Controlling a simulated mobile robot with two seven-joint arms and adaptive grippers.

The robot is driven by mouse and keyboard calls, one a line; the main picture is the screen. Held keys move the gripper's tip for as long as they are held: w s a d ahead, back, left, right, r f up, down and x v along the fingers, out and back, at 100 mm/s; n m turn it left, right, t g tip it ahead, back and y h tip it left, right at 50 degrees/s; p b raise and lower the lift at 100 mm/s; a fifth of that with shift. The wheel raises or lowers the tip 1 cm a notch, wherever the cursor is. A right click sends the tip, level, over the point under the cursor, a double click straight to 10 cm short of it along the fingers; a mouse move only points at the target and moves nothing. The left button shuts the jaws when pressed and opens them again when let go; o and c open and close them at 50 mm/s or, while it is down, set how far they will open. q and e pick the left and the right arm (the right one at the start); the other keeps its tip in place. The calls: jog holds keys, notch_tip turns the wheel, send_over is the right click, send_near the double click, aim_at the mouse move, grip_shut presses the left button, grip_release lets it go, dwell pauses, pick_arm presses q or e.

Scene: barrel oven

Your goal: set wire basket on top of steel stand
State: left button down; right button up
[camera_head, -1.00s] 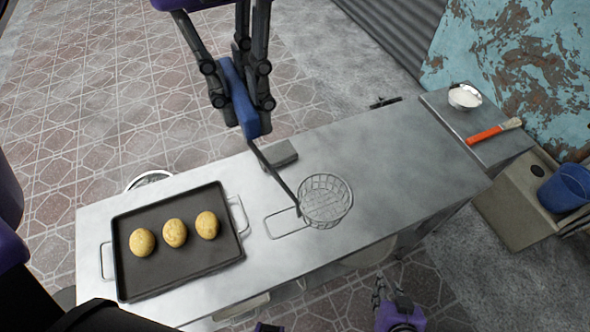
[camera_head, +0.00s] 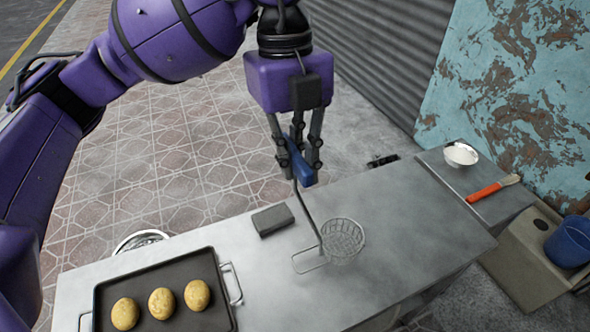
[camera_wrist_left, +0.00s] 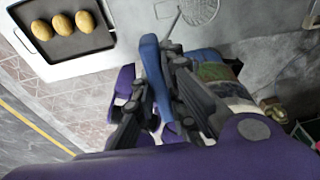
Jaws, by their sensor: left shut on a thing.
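The wire basket (camera_head: 343,240) is a round mesh bowl with a wire loop at its side and a thin rod up to a blue handle. It appears over the steel-topped long table; any gap beneath is unclear. My left gripper (camera_head: 300,162) is shut on the blue handle, which also shows in the wrist view (camera_wrist_left: 151,62). Part of the basket shows at the top there (camera_wrist_left: 200,10). A lower steel-topped side table (camera_head: 445,172) stands at the right; I cannot tell for certain which steel surface is the steel stand. My right gripper is not in view.
A black tray (camera_head: 218,318) with three round buns is at the table's left. A grey block (camera_head: 272,220) lies near the far edge. A bowl (camera_head: 461,154) and orange-handled brush (camera_head: 490,189) occupy the side table. The long table's right part is clear.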

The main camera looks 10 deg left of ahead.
aim_at(295, 187)
pick_arm(q)
jog(key=shift+f, duration=1.5)
jog(key=shift+f, duration=0.15)
jog(key=c, duration=1.8)
grip_release()
jog(key=r, duration=0.4)
jog(key=w+r, duration=0.1)
jog(key=r, duration=0.3)
jog(key=a+r, duration=0.1)
jog(key=r, duration=0.3)
jog(key=shift+w+a+r, duration=0.1)
jog(key=shift+w, duration=0.1)
